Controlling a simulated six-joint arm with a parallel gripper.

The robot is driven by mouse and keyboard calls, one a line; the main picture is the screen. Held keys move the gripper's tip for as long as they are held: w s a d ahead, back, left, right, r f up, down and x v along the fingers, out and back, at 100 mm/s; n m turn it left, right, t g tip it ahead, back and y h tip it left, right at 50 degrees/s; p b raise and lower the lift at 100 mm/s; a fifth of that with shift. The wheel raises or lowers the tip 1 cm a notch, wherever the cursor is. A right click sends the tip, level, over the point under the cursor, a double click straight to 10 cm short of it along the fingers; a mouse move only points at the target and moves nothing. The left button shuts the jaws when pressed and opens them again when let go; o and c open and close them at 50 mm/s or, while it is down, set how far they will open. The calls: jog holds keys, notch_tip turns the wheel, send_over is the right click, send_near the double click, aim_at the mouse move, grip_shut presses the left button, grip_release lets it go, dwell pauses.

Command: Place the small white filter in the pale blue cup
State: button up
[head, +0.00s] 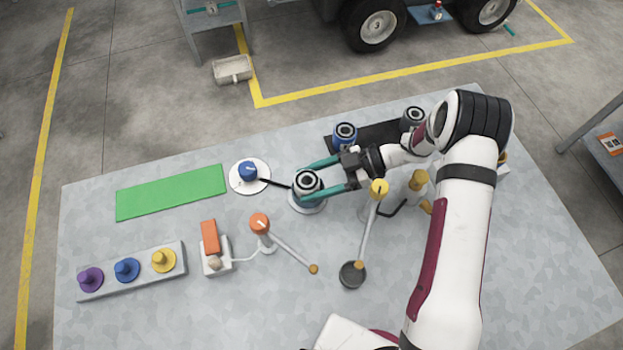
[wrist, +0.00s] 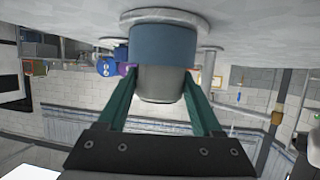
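The small white filter (head: 308,182) has a black ring on top. It stands upright in the pale blue cup (head: 307,200), which rests on a round metal base. The wrist view is upside down; there the grey-white filter (wrist: 160,84) meets the blue cup (wrist: 160,45), its lower part hidden inside. My gripper (head: 316,180) reaches in from the right, its teal fingers on opposite sides of the filter. The fingers also show in the wrist view (wrist: 160,88), with no clear gap at the filter's sides.
A black tray (head: 372,133) behind holds a blue-sided filter (head: 344,136) and a dark one (head: 413,118). A blue knob (head: 247,171) on a white disc stands left. A green mat (head: 170,192) is bare.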

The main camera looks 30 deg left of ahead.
jog(key=shift+o, duration=0.8)
